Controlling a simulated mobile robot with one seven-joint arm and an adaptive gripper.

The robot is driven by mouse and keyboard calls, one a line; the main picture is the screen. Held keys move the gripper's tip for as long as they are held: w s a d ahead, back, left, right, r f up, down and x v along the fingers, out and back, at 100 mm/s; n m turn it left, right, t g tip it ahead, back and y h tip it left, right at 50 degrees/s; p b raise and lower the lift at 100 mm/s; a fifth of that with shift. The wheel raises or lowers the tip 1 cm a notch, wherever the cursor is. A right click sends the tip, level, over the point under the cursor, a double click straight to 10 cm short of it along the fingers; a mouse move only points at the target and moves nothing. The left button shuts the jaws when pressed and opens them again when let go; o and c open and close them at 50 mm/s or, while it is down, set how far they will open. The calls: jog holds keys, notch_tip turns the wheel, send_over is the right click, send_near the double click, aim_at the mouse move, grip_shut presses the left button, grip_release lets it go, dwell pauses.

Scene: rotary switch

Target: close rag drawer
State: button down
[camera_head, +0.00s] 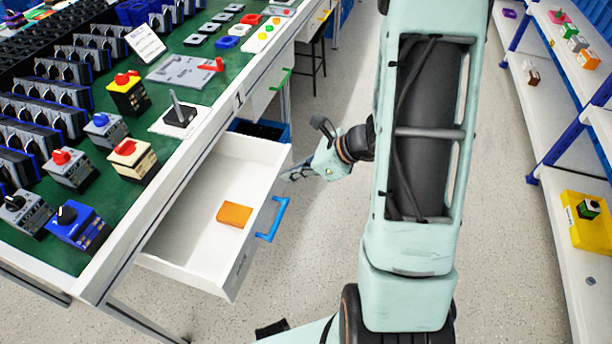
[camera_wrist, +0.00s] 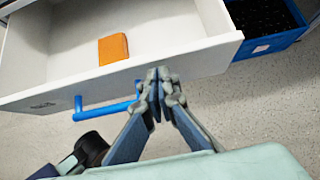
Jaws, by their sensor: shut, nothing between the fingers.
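The rag drawer (camera_head: 180,235) is a white drawer pulled out from under the green-topped workbench. An orange rag (camera_head: 235,214) lies inside it, and a blue bar handle (camera_head: 273,220) is on its front. In the wrist view the drawer front (camera_wrist: 200,62) faces me, with the blue handle (camera_wrist: 105,110) left of my fingertips and the orange rag (camera_wrist: 113,49) behind the front. My gripper (camera_head: 298,172) is shut and empty, just outside the drawer front near its far end. In the wrist view the fingertips (camera_wrist: 160,85) overlap the front panel; I cannot tell whether they touch it.
A blue bin (camera_wrist: 265,25) with dark contents stands beyond the drawer. The workbench (camera_head: 210,130) carries many switches. A closed drawer with a green handle (camera_head: 281,80) is farther along. White shelves (camera_head: 560,130) stand at right. The floor between is clear.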

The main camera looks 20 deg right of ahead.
jog(key=shift+w+a, duration=0.2)
jog(key=shift+a, duration=0.1)
jog(key=w+a+b, duration=0.1)
jog(key=w+a, duration=0.8)
jog(key=a, duration=0.4)
jog(key=shift+w+a+b, duration=0.2)
jog(key=shift+w+b, duration=0.1)
jog(key=shift+w, duration=0.1)
